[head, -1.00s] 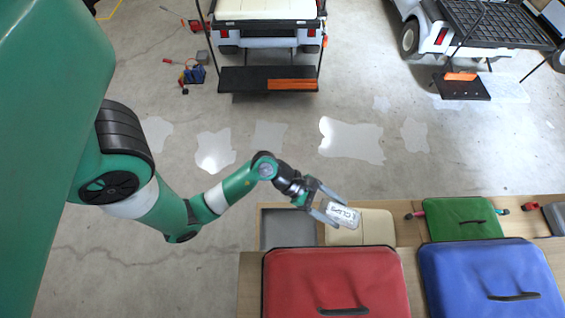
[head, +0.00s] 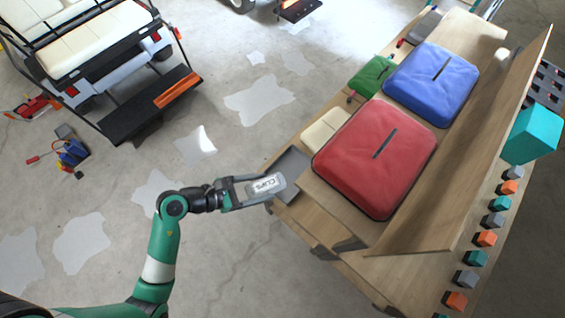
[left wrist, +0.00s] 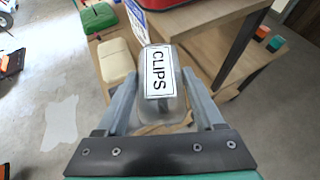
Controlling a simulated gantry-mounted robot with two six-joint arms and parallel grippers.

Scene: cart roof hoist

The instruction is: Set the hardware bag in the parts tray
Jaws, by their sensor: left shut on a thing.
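The hardware bag (head: 267,184) is a clear grey pouch with a white label reading CLIPS. My left gripper (head: 272,188) is shut on it, one finger on each side. In the left wrist view the bag (left wrist: 161,84) fills the space between the fingers, label toward the camera. The parts tray (head: 294,162) is the grey, shallow tray at the near left edge of the wooden bench. The bag overlaps the tray's lower-left part in the head view; its height above the tray is unclear. My right gripper is not in view.
A cream pad (head: 326,131) lies beside the tray. A large red cushion (head: 375,160), a blue cushion (head: 432,85) and a green one (head: 371,77) lie on the bench (head: 325,203). A golf cart (head: 95,70) stands at upper left. Open floor lies left of the bench.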

